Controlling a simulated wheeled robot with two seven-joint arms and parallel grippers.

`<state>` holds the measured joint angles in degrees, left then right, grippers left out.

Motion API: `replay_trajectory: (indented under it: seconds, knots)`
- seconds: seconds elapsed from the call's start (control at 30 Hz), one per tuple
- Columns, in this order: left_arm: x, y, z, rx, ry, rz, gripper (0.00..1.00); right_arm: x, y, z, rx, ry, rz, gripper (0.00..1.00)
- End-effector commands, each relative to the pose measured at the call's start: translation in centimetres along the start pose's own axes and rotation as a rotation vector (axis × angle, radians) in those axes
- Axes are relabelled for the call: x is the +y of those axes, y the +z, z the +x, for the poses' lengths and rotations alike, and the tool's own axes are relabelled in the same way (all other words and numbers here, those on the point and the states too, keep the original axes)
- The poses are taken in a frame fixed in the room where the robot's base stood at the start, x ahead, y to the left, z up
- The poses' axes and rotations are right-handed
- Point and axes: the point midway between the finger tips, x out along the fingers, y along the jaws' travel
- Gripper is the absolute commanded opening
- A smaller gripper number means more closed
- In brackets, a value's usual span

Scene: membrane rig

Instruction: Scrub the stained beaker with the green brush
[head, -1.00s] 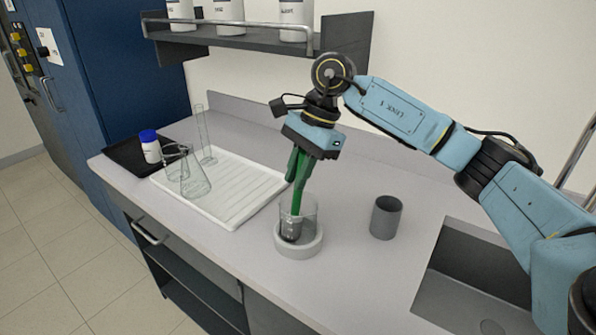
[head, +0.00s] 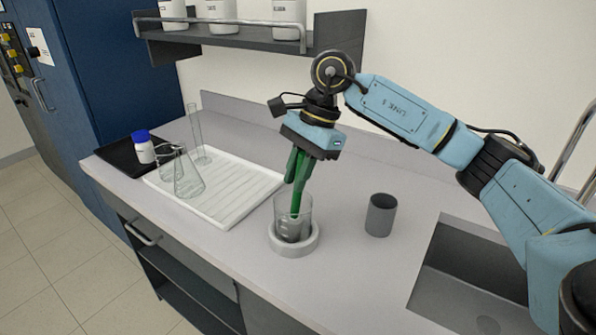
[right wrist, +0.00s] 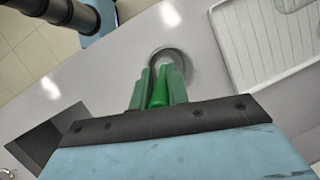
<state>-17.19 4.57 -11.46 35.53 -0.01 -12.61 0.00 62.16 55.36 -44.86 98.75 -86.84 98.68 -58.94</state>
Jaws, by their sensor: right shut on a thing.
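My right gripper (head: 299,168) has green fingers and is shut on the green brush (head: 296,201), whose handle runs down from the fingers. The brush's lower end is inside the stained beaker (head: 306,211), a clear glass with a dark grey patch low down. The beaker stands upright in a round pale holder (head: 293,249) on the counter. In the right wrist view the green fingers (right wrist: 159,88) point at the ring-shaped holder (right wrist: 172,58), and they hide most of the brush and beaker. My left gripper is not in view.
A grey cup (head: 381,215) stands right of the holder, before the sink (head: 470,270). At left a white drying tray (head: 225,205) holds a glass flask (head: 188,180) and a tall glass tube (head: 196,135). A blue-capped bottle (head: 144,150) stands on a black mat (head: 118,158). A shelf (head: 250,42) hangs behind.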

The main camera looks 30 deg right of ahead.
Motion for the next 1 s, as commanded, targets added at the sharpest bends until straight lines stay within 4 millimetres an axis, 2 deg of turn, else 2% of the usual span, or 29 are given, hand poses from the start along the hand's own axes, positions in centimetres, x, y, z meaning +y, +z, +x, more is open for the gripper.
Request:
replay_trajectory:
  seconds: [0.37,0.8,1.0]
  knots:
    - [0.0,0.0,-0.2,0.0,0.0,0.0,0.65,0.3,0.5,-0.2,0.0,-0.001,0.0,0.0]
    - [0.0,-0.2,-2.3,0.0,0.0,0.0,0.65,0.0,1.6,-3.1,-0.001,-0.001,0.0,0.0]
    - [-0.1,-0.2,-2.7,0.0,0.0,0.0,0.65,0.0,1.9,-3.7,-0.001,0.0,0.0,0.0]
